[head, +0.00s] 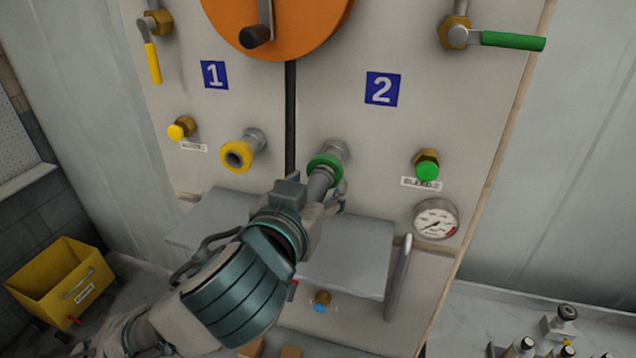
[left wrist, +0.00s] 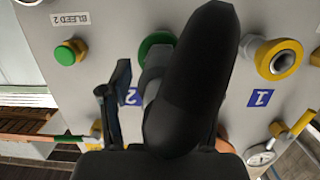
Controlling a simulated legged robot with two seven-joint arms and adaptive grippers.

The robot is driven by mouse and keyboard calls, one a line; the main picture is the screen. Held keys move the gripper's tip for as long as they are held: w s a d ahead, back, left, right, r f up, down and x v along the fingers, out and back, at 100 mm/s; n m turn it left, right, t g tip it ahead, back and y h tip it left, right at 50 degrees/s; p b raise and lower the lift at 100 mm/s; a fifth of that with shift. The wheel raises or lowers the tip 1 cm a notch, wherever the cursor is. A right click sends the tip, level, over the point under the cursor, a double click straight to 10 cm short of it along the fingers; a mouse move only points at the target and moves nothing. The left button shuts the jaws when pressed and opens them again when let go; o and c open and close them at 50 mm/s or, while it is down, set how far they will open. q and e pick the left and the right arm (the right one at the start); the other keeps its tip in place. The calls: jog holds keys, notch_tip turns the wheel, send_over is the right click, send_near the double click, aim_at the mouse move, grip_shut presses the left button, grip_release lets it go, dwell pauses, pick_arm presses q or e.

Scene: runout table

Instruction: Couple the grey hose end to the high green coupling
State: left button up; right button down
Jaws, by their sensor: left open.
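The green coupling (head: 322,163) sits on the panel below the number 2 sign; it also shows in the left wrist view (left wrist: 152,43). The grey hose end (head: 318,184) is in line with it and meets its front; whether it is fully seated cannot be told. My left gripper (head: 313,194) is open, with its fingers around the hose end. In the left wrist view one finger (left wrist: 120,88) stands apart from the grey hose end (left wrist: 155,72). A thick black rounded shape, probably the hose, hides much of the other finger. My right gripper is not in view.
A yellow coupling (head: 238,155) is left of the green one. A green bleed knob (head: 427,166) and a gauge (head: 435,219) are to the right. A grey ledge (head: 360,250) with an upright handle (head: 399,268) juts out below. A yellow bin (head: 60,280) stands lower left.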

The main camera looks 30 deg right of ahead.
pick_arm(q)
jog(key=v, duration=1)
jog(key=shift+a, duration=0.45)
jog(key=shift+s, duration=0.15)
